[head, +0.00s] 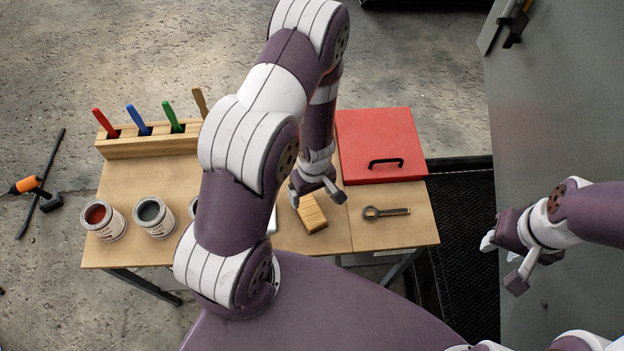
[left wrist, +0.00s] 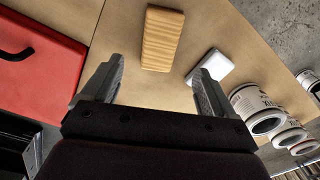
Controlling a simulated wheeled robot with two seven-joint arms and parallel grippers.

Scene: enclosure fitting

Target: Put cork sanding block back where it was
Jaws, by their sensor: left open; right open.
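A tan block with a striped grain (head: 312,214), which looks like the cork sanding block, lies on the wooden table (head: 150,185), right of the middle. It also shows in the left wrist view (left wrist: 163,38), just beyond the fingertips. My left gripper (head: 316,194) is open and empty, above and slightly behind the block, apart from it as far as I can tell. Its two fingers (left wrist: 158,70) are spread in the left wrist view. My right gripper (head: 502,266) is open and empty, off to the right, away from the table.
A red box lid with a black handle (head: 375,135) is at back right. A metal eye bolt (head: 386,212) lies right of the block, a white item (left wrist: 210,66) on its other side. Cans (head: 104,221) and a rack of coloured handles (head: 150,146) are left. My left arm hides the middle.

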